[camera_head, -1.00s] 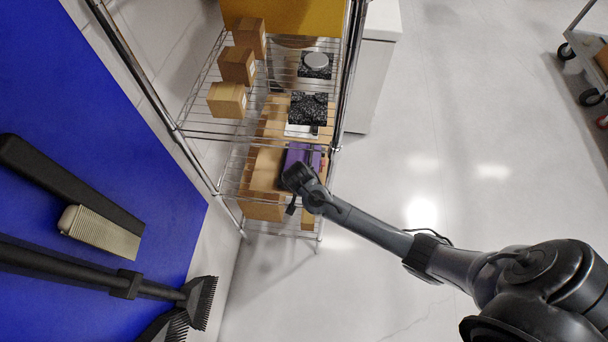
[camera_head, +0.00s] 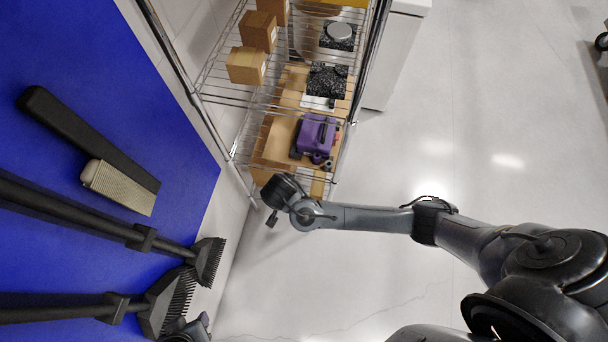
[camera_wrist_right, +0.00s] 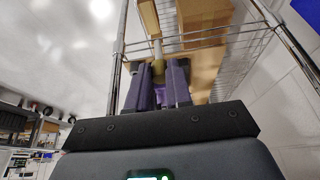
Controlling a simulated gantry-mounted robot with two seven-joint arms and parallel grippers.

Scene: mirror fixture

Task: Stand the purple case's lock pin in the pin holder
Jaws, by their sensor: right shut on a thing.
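The purple case (camera_head: 315,133) sits on a cardboard-coloured surface on the lower shelf of the wire rack in the head view. Small dark round parts (camera_head: 325,163) are at its near edge; I cannot tell what they are. My right gripper (camera_head: 276,192) is in front of the rack's near edge, apart from the case. I cannot make out the pin holder.
The wire rack (camera_head: 238,92) has metal posts and holds brown boxes (camera_head: 246,66) and black speckled blocks (camera_head: 327,80). A blue panel (camera_head: 100,215) with brushes (camera_head: 208,262) is at the left. Open floor (camera_head: 480,120) lies right of the rack.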

